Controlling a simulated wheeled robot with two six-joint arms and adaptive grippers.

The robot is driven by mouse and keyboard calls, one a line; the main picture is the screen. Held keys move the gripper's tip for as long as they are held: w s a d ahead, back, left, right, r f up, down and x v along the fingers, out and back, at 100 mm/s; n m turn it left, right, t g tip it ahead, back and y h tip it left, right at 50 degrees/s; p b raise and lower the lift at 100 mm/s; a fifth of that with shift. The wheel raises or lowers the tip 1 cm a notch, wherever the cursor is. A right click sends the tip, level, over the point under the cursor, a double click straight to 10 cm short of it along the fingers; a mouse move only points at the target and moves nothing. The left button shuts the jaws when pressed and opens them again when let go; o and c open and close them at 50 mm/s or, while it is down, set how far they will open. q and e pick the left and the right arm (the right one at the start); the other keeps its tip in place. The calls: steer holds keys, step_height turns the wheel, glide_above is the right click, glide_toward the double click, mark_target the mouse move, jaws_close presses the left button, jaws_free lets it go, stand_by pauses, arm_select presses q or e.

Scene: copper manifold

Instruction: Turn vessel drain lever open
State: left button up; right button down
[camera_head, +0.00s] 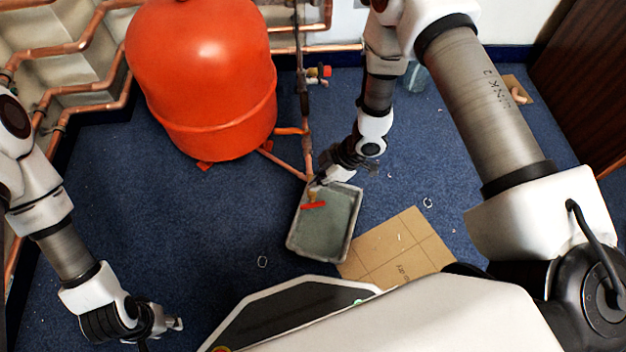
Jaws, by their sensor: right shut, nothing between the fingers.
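A large red-orange vessel (203,75) stands on the blue carpet at the left of centre. Copper pipes run from its base to a drain valve with a red lever (314,205), which shows above a grey tray. My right gripper (318,184) is shut and empty, pointing down-left just above the red lever. I cannot tell whether it touches the lever. My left gripper (176,324) hangs over the carpet at the lower left, away from the vessel; its finger opening is too small to tell.
The grey tray (291,245) sits on the carpet beneath the valve. A flat cardboard sheet (410,240) lies right of it. A second valve with a red part (325,72) is on the upright pipe. Copper pipes (75,47) line the left wall. Small white scraps dot the carpet.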

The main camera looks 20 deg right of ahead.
steer(key=b, duration=0.3)
glide_above(308, 205)
steer(key=f, duration=0.6)
steer(key=shift+w+a, duration=0.15)
steer(key=shift+a, duration=0.15)
steer(key=f+b, duration=0.2)
steer(key=f, duration=0.1)
steer(key=shift+d+f, duration=0.25)
steer(key=shift+d, duration=0.1)
steer(key=shift+r, duration=0.1)
steer(key=shift+h+p, duration=0.3)
steer(key=shift+p, duration=0.05)
